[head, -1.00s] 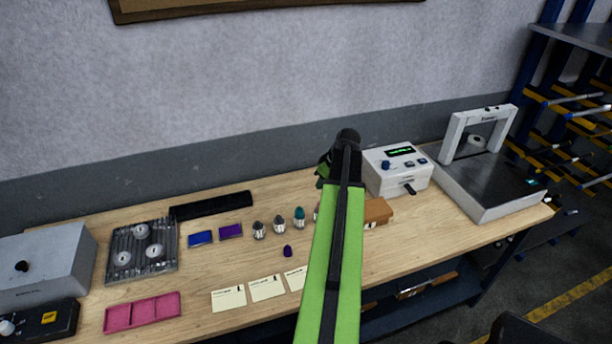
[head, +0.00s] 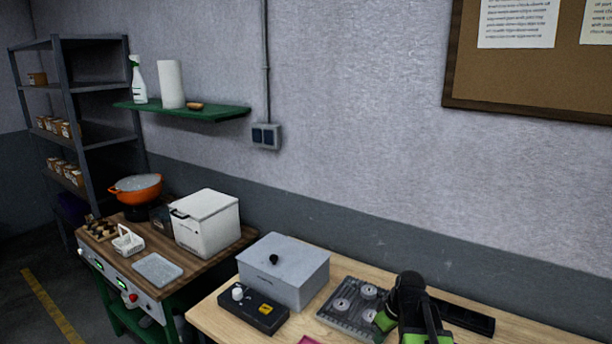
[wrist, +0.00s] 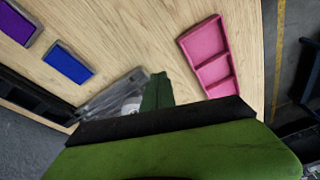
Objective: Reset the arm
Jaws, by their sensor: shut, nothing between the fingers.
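My green gripper (wrist: 157,92) shows in the wrist view with its fingers together and nothing between them. It is over the wooden bench, beside the grey metal fixture (wrist: 105,100) and left of a pink compartment tray (wrist: 208,55). In the head view the gripper (head: 384,322) is partly hidden behind my black and green arm, in front of the fixture (head: 337,310) with round discs.
A grey lidded box (head: 290,270) and a black control box (head: 252,310) stand left of the arm. A black bar (head: 465,317) lies to its right. The wrist view shows a blue tray (wrist: 68,63) and a purple tray (wrist: 16,22). Bare bench lies between these and the pink tray.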

